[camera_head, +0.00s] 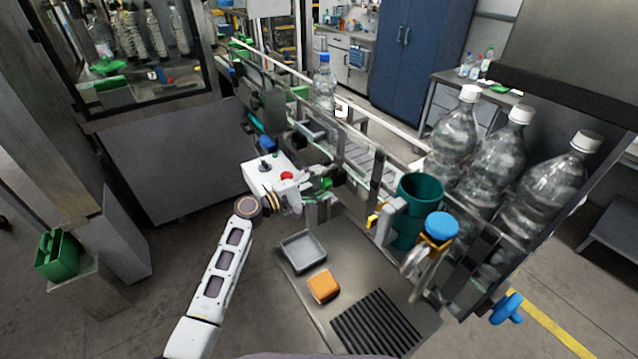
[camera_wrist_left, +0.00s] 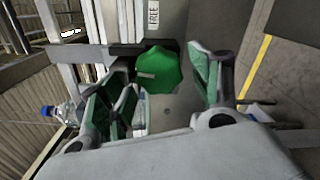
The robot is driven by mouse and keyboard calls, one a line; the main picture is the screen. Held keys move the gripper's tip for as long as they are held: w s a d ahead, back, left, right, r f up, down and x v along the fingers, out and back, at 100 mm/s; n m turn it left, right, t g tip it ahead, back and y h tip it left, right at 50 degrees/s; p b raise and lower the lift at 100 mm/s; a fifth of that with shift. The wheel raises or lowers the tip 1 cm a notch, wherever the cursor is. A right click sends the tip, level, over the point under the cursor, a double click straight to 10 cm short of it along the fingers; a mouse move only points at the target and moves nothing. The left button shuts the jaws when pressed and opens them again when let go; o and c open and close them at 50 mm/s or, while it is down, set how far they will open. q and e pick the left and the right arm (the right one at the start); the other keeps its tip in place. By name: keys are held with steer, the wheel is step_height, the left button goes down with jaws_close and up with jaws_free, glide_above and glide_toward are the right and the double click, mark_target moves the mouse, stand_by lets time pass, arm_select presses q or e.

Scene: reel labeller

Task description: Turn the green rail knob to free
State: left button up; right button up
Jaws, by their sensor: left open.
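The green rail knob (camera_wrist_left: 160,72), lobed at its edge, sits on a grey plate in the left wrist view. A pale mark shows on its left part, while the "FREE" label (camera_wrist_left: 153,15) is above it. My left gripper (camera_wrist_left: 162,88) is open, with one green-padded finger to the left of the knob and the other to the right. The knob shows between the fingers, and I see no clear contact. In the head view my left gripper (camera_head: 308,189) is at the near side of the conveyor; the knob cannot be told apart there. My right gripper is not in view.
A grey tray (camera_head: 303,250) and an orange block (camera_head: 323,286) lie on the bench below. A teal cylinder (camera_head: 420,188) and large bottles (camera_head: 485,155) stand to the right.

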arm_select(q)
steer(key=v, duration=1.2)
stand_by(0.3)
stand_by(0.4)
